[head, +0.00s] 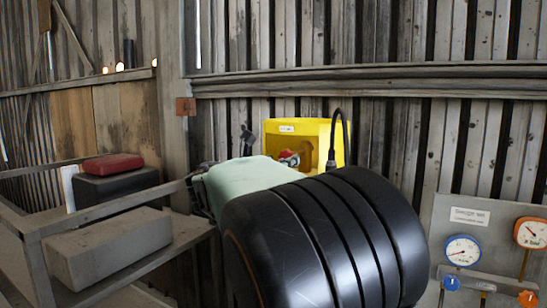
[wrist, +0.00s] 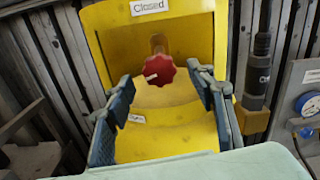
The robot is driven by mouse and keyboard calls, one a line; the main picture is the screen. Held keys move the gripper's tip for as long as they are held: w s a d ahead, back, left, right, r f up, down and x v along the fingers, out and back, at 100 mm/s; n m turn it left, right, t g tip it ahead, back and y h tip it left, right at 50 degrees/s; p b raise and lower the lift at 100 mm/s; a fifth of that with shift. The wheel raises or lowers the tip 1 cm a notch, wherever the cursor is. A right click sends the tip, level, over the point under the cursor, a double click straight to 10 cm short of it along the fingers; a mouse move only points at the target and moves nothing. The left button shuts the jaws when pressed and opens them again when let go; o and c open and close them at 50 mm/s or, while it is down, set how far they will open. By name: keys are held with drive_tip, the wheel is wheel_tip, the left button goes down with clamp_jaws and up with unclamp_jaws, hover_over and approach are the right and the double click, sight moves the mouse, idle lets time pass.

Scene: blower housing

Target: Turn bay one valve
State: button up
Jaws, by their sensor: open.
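The bay valve is a red scalloped knob (wrist: 160,84) with a white mark on its left side. It sits inside a yellow housing (wrist: 180,18) whose top label reads "Closed". My gripper (wrist: 161,92) is open, with one blue-grey finger to each side of the knob in the picture. I see no contact, and the depth between fingertips and knob is hard to judge. In the head view the knob (head: 289,158) shows inside the yellow housing (head: 338,128), partly hidden by my arm.
A dark hose (head: 345,125) runs down the housing's right side, close to my right finger. A gauge panel (head: 445,215) stands at the right. At the left, a shelf (head: 120,285) holds a grey block (head: 108,245), a dark box and a red case (head: 112,164).

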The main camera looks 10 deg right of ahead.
drive_tip(key=shift+x, duration=2.1)
drive_tip(key=shift+c, duration=0.4)
drive_tip(key=c, duration=1.1)
